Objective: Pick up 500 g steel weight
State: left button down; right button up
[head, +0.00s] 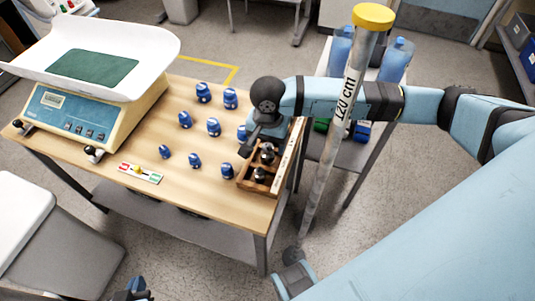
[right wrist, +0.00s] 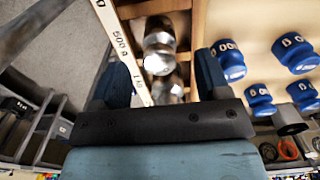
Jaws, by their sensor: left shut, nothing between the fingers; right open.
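A wooden box (head: 246,185) at the table's right edge holds shiny steel weights in compartments. In the right wrist view, a steel weight (right wrist: 158,42) stands beside the "500 g" mark on the box's white label strip (right wrist: 121,42); it appears to be the nearer weight (head: 260,175) in the head view. Another steel weight (right wrist: 168,90) is beside the "1 k" mark, partly hidden by my gripper. My right gripper (right wrist: 160,82) is open above the box, its fingers on either side of the weights, gripping nothing. My left gripper (head: 132,293) is shut and empty at the bottom edge, partly cut off.
Several blue weights (head: 213,127) stand on the wooden table (head: 200,195) left of the box. A scale (head: 95,100) with a white pan stands at the left.

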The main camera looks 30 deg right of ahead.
aim_at(268, 147)
notch_tip(268, 147, down, 4)
jog(key=shift+r, duration=0.25)
grip_shut()
jog(key=shift+r, duration=0.1)
